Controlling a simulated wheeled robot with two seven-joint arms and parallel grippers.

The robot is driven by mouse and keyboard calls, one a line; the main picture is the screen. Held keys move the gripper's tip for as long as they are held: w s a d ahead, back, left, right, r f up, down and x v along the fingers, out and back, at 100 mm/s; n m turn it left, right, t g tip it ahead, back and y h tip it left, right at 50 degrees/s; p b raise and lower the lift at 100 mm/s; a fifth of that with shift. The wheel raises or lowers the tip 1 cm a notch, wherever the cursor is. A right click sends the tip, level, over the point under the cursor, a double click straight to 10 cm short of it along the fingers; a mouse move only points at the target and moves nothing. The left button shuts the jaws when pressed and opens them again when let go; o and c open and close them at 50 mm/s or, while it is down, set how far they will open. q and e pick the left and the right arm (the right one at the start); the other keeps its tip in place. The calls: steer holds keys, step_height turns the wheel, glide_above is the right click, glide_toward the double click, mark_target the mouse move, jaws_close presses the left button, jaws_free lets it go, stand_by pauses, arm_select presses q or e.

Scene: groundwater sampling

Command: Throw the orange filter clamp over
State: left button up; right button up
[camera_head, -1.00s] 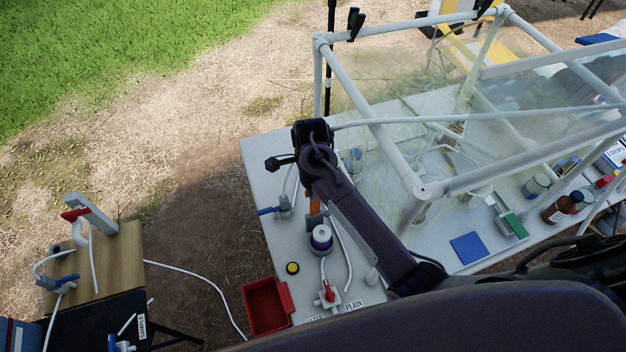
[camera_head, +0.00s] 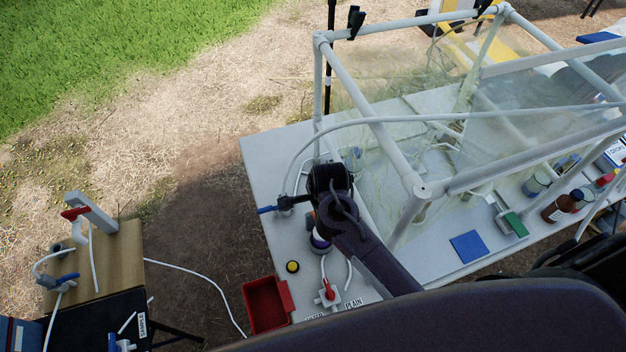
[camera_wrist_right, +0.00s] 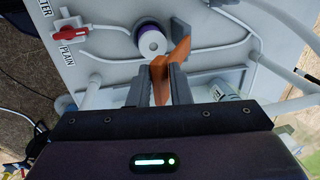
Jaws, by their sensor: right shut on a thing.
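The orange filter clamp (camera_wrist_right: 181,50) shows in the right wrist view, between the fingers of my right gripper (camera_wrist_right: 158,82) and reaching past them. The gripper is shut on it. A white and purple filter (camera_wrist_right: 152,42) stands right beside the clamp; I cannot tell whether they touch. In the head view my right gripper (camera_head: 327,182) is over the left part of the white table (camera_head: 262,165), just behind the filter (camera_head: 320,243), and hides the clamp. My left gripper is not in view.
A valve with a red lever (camera_head: 328,292) and a yellow-black cap (camera_head: 292,267) are near the filter. A blue-lever valve (camera_head: 285,203) is left of my gripper. A red bin (camera_head: 267,304) sits at the table's near left corner. A clear-walled frame (camera_head: 385,150) stands to the right.

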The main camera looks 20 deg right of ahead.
steer(key=shift+o, duration=0.4)
steer(key=shift+t, duration=0.9)
steer(key=s+f+b, duration=0.1)
steer(key=s, duration=0.1)
steer(key=s+f, duration=0.2)
steer(key=shift+s+f+b, duration=0.2)
steer(key=shift+f+b, duration=0.05)
steer(key=shift+b, duration=0.15)
steer(key=shift+o, duration=0.2)
step_height(320, 180, down, 6)
steer(key=s+t+b, duration=0.1)
steer(key=s+b, duration=0.1)
steer(key=b, duration=0.5)
steer(key=shift+s+t, duration=0.4)
steer(key=shift+s+d+f+b, duration=0.15)
steer(key=shift+f+b, duration=0.15)
steer(key=shift+b, duration=0.35)
steer(key=o, duration=0.7)
steer(key=shift+s, duration=0.1)
steer(key=shift+c, duration=0.2)
steer(key=shift+s+r, duration=0.1)
steer(key=shift+r, duration=0.05)
